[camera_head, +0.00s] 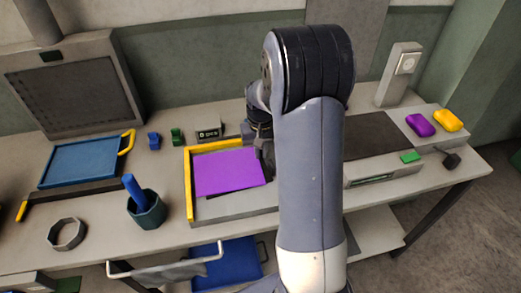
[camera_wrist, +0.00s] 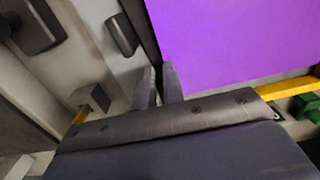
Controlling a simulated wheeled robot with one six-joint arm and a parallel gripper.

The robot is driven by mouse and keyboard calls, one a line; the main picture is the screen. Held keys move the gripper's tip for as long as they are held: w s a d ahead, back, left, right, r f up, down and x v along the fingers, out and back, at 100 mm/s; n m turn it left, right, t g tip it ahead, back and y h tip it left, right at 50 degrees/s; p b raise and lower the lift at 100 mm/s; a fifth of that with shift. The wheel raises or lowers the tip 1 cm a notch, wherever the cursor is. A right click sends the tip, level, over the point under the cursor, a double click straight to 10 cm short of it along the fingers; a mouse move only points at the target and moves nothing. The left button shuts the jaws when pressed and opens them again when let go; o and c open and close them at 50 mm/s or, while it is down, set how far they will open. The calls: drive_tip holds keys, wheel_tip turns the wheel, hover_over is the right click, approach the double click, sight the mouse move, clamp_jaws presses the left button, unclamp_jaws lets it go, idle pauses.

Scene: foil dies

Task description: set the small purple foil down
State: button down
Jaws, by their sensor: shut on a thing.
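The small purple foil (camera_head: 228,173) is a flat, bright sheet over a pale tray with a yellow edge (camera_head: 189,195). Its right edge lies beside my wrist, and it looks slightly askew to the tray. I cannot tell whether it touches the tray floor. In the wrist view the foil (camera_wrist: 235,40) fills the upper right. My gripper (camera_wrist: 159,82) has its two fingers close together at the foil's edge and is shut on it. In the head view my arm hides most of the gripper and the tray's right side.
A blue tray (camera_head: 85,160) with a yellow handle and a dark cup (camera_head: 147,210) holding a blue stick stand left. A grey ring (camera_head: 67,234) lies at front left. Purple (camera_head: 419,125) and yellow (camera_head: 447,120) blocks sit at right. A small labelled box (camera_head: 209,130) stands behind the tray.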

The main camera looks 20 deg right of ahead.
drive_tip(key=shift+f, duration=0.15)
drive_tip(key=c, duration=1.5)
unclamp_jaws()
wheel_tip(320, 180, up, 12)
drive_tip(key=shift+r, duration=0.2)
